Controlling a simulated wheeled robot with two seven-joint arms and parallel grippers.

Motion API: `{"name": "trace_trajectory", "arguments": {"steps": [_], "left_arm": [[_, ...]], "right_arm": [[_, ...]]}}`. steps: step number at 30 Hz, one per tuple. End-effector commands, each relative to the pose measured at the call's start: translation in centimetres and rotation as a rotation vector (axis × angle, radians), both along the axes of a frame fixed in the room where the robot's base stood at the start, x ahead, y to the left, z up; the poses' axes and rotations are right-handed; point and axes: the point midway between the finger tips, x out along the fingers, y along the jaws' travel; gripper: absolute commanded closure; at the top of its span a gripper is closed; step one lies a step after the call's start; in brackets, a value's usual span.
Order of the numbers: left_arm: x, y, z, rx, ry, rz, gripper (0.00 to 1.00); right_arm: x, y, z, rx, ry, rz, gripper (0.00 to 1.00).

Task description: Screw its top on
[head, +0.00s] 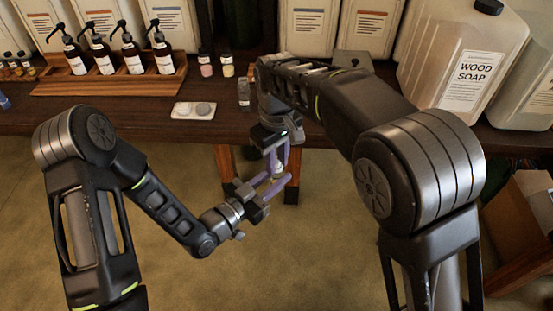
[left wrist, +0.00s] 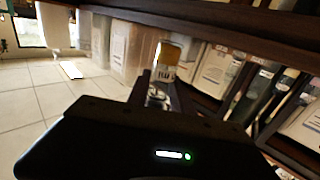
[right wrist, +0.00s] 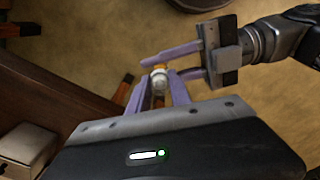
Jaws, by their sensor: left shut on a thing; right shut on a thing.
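A small labelled bottle (left wrist: 166,62) with an amber part and a white label shows in the left wrist view. In the head view it sits between both grippers, in front of the table. My left gripper (head: 262,190) reaches in from the left and is shut on the bottle. My right gripper (head: 277,160) comes down from above and is shut on a pale part at its upper end, which looks like the top (right wrist: 158,80). The fingers hide much of both. I cannot tell how far the top is seated.
The dark table (head: 120,118) carries a wooden rack (head: 112,84) of pump bottles, a white tray (head: 194,111) with two round pieces, and small jars. A large wood soap jug (head: 468,62) stands at right. The floor below the grippers is open.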

Motion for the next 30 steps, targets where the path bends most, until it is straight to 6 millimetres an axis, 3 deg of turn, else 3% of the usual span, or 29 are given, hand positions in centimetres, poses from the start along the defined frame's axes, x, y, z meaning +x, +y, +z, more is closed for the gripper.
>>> {"name": "trace_trajectory", "arguments": {"steps": [3, 4, 12, 23, 30], "left_arm": [[0.0, 0.0, 0.0, 0.0, 0.0, 0.0, 1.0], [0.0, 0.0, 0.0, 0.0, 0.0, 0.0, 1.0], [0.0, 0.0, 0.0, 0.0, 0.0, 0.0, 1.0], [0.0, 0.0, 0.0, 0.0, 0.0, 0.0, 1.0], [0.0, 0.0, 0.0, -0.001, -0.001, 0.0, 1.0]], "right_arm": [[0.0, 0.0, 0.0, 0.0, 0.0, 0.0, 1.0], [0.0, 0.0, 0.0, 0.0, 0.0, 0.0, 0.73], [0.0, 0.0, 0.0, 0.0, 0.0, 0.0, 0.51], [0.0, 0.0, 0.4, 0.001, -0.001, 0.0, 0.5], [0.1, 0.0, 3.3, 0.003, -0.003, 0.0, 0.5]]}}
